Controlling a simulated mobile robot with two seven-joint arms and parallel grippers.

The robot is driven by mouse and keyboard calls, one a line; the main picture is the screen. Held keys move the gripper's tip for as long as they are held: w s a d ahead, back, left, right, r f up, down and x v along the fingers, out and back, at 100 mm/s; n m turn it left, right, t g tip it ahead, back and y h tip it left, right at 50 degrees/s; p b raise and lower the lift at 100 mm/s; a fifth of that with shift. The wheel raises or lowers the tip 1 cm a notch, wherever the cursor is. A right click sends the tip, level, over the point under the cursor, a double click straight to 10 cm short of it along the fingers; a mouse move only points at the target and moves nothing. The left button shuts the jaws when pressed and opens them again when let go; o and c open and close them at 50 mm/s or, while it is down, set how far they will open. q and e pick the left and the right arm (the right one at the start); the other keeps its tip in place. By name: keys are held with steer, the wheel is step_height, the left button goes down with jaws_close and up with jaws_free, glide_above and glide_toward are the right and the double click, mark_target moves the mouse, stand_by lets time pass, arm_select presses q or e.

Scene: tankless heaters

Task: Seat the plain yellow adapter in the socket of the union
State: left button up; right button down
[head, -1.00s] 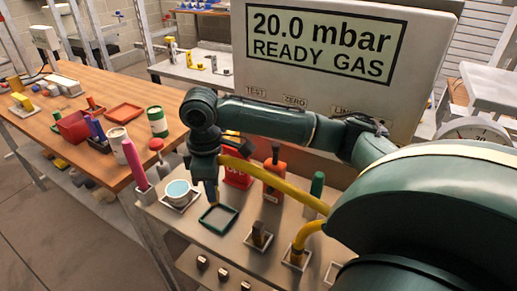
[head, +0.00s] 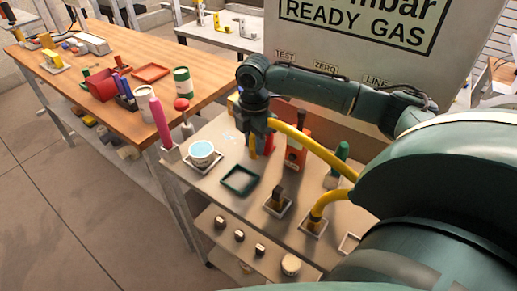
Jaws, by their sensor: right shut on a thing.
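My right gripper (head: 262,150) is at the end of the dark green arm, above the cart's grey top, just behind and right of the green-rimmed tray. My left gripper is not in view.
A wooden table (head: 130,125) with a red bin (head: 102,87) is left.

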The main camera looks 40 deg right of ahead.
mark_target(255, 156)
steer(key=shift+f, duration=2.5)
steer(key=shift+f, duration=0.15)
steer(key=c, duration=1.1)
jaws_free()
steer(key=shift+c, duration=0.2)
